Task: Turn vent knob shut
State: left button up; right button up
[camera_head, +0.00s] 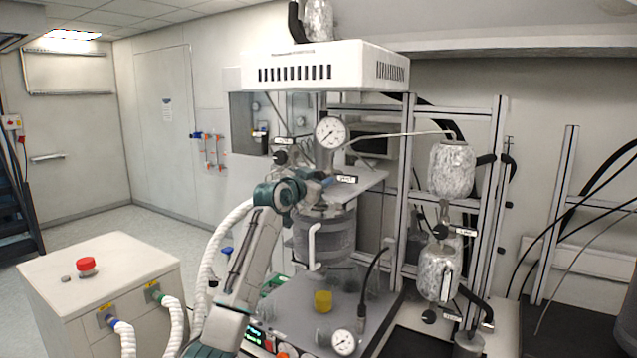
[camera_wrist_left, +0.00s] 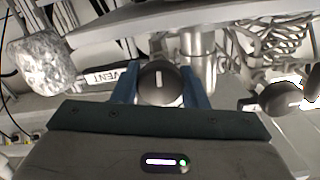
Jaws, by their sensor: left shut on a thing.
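The vent knob (camera_wrist_left: 152,92) is a round dark-grey knob with a white line on its face, which points roughly up in the left wrist view. A white VENT label (camera_wrist_left: 104,76) sits just left of it, and this label also shows in the head view (camera_head: 347,179). My left gripper (camera_wrist_left: 160,92) has its two blue fingers on either side of the knob and is shut on it. In the head view the left gripper (camera_head: 328,181) reaches to the reactor's upper fittings, and the knob is hidden there. My right gripper is not in view.
A pressure gauge (camera_head: 331,132) stands just above the left gripper. The glass reactor vessel (camera_head: 325,240) is below it. Foil-wrapped cylinders (camera_head: 452,168) hang on the frame at right. A yellow cap (camera_head: 323,301) and a lower gauge (camera_head: 344,342) are on the base.

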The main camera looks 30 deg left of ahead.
pick_arm(q)
jog(key=m+b, duration=0.2)
jog(key=m, duration=0.1)
jog(key=shift+f, duration=0.15)
jog(key=m+b, duration=0.1)
jog(key=m, duration=0.4)
jog(key=shift+b, duration=0.4)
jog(key=m+b, duration=0.1)
jog(key=m, duration=0.3)
jog(key=m+b, duration=0.1)
jog(key=m, duration=0.3)
jog(key=shift+m, duration=0.3)
jog(key=o, duration=1)
jog(key=shift+c, duration=0.2)
